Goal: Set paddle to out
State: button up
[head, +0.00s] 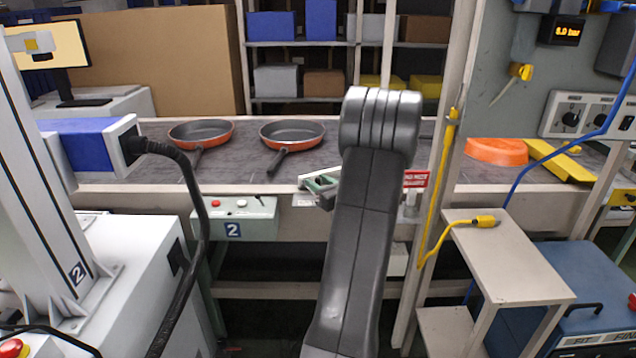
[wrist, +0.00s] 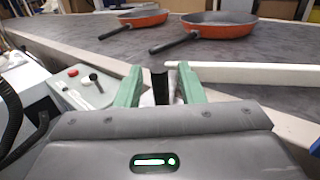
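My gripper (wrist: 158,92) has green fingers set apart at the conveyor's front edge. An upright black handle-like piece (wrist: 158,85) stands between them; I cannot tell whether they touch it. In the head view my gripper (head: 322,183) is partly hidden by my arm. A long pale bar (wrist: 250,73) runs right from near the fingers, over the belt. A yellow bar (head: 560,162) lies slanted on the belt's right part. I cannot tell for certain which bar is the paddle, and no "out" marking is readable.
Two orange-sided pans (head: 202,132) (head: 293,133) sit on the grey belt (head: 240,165). An orange piece (head: 497,150) lies further right. A control box (head: 235,218) marked 2 is on the conveyor front. A post (head: 462,100) and a small stand (head: 508,262) are right of my arm.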

jog(key=shift+w+a, duration=0.25)
jog(key=shift+w, duration=0.1)
jog(key=shift+c, duration=0.4)
grip_shut()
